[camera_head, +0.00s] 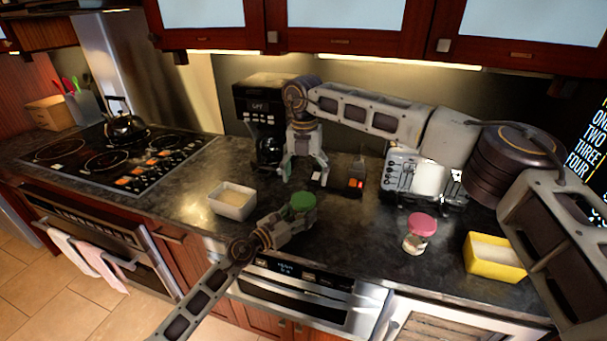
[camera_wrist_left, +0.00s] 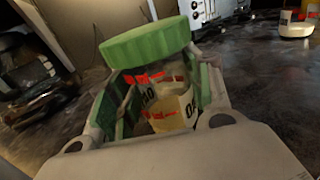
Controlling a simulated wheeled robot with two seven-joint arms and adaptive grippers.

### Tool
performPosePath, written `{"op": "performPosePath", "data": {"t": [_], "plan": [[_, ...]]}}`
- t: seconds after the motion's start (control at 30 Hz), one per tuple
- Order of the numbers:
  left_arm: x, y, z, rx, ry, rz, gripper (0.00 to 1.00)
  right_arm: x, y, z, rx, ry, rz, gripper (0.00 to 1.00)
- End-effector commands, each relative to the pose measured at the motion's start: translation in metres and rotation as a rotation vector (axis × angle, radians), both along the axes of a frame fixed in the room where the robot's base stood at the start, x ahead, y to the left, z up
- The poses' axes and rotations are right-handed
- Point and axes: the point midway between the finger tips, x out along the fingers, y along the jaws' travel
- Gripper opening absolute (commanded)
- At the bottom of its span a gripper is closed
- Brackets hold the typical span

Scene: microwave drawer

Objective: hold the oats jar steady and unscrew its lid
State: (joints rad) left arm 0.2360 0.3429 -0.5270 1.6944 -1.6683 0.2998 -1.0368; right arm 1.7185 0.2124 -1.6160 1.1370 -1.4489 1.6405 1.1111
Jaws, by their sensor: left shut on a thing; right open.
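The oats jar is a clear jar with pale contents and a label reading "OA". Its green lid (camera_head: 302,202) is on top, and the jar body (camera_wrist_left: 172,100) shows between the fingers in the left wrist view. My left gripper (camera_head: 298,216) is shut around the jar body, below the lid, over the counter. In the head view the gripper hides most of the body. My right gripper (camera_head: 304,178) is open and empty, pointing down, just behind the green lid and apart from it in the picture.
A pink-lidded jar (camera_head: 417,240) and a yellow bin (camera_head: 495,272) stand to the right. A white container (camera_head: 232,209) is left of the jar. A coffee maker (camera_head: 262,120), small dark-and-red items (camera_head: 356,178) and a toaster (camera_head: 400,172) stand behind. Counter left of the white container is clear.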

Motion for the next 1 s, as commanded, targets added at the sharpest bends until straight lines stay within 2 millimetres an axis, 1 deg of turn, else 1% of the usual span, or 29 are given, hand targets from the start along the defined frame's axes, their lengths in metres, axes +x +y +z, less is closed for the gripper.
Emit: {"op": "performPosePath", "data": {"t": [1.0], "plan": [[-0.0001,-0.0001,-0.0001,0.0,0.0,0.0,0.0,-0.0003,0.0052,0.0,0.02,-0.01,-0.801,0.81]]}}
